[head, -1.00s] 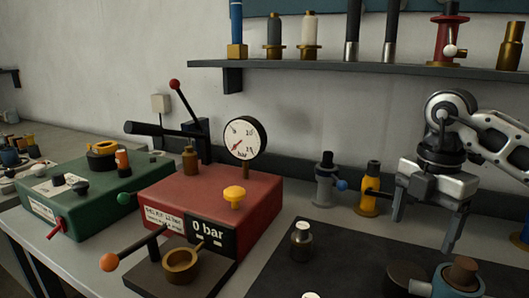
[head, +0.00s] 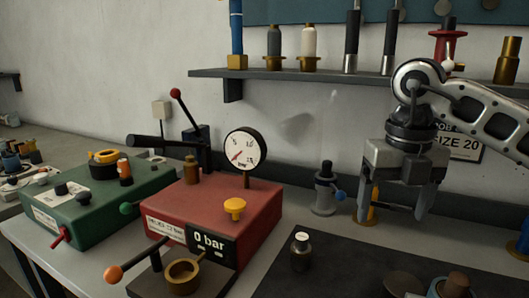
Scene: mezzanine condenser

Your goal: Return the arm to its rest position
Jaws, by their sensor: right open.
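My right gripper (head: 393,207) hangs from its arm at the right side of the head view. Its jaws point down and stand apart, with nothing held between them. It is above the bench, in front of the yellow valve (head: 366,208), which it partly hides. My left gripper is not in the head view.
A red box (head: 255,212) with a pressure gauge (head: 245,147) and a "0 bar" display stands mid-bench, beside a green box (head: 95,205). A grey valve (head: 325,190) and a small dark bottle (head: 301,252) stand nearby. A shelf (head: 300,74) with several cylinders runs above.

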